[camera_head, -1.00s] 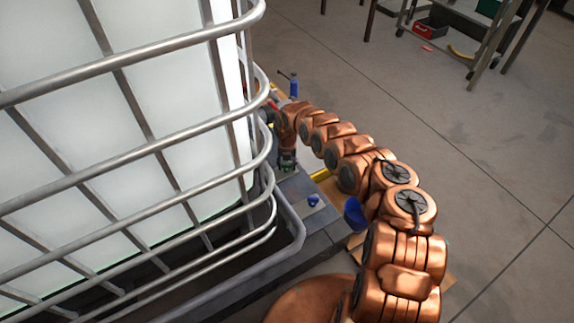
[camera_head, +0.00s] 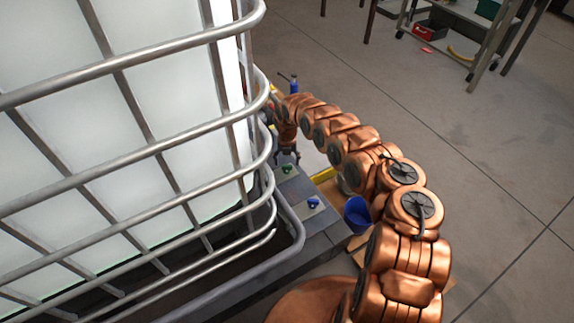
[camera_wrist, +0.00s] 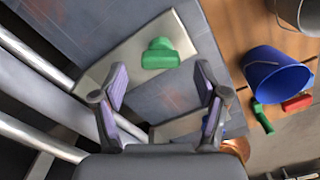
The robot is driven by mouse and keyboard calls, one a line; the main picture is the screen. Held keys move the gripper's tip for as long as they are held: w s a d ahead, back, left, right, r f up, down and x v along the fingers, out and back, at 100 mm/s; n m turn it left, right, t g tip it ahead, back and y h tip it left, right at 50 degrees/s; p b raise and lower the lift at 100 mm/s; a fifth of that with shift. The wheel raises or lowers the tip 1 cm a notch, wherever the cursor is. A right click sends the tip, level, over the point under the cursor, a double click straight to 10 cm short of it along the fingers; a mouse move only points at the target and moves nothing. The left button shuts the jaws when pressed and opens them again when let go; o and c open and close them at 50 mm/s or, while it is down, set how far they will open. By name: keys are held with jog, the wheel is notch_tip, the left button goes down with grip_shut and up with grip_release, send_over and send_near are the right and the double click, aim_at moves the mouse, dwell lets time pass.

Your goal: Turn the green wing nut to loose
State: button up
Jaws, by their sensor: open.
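The green wing nut (camera_head: 287,169) sits on a light plate (camera_head: 284,175) on the grey tiled surface beside the caged tank. In the wrist view the green wing nut (camera_wrist: 160,54) shows ahead of my gripper, between the lines of its fingers and apart from them. My gripper (camera_wrist: 160,88) is open and empty, its two fingers spread on either side. In the head view my gripper (camera_head: 288,157) hangs just beyond the green wing nut; its fingertips are small and partly hard to make out there.
A blue wing nut (camera_head: 313,203) sits on a second plate nearer the camera. A blue bucket (camera_head: 357,214) stands to the right. The tank's metal cage (camera_head: 262,155) borders the left side. In the wrist view, green and red items (camera_wrist: 297,103) lie by the bucket (camera_wrist: 278,75).

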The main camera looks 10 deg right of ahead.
aim_at(288, 165)
notch_tip(288, 165, up, 8)
dwell(0.5)
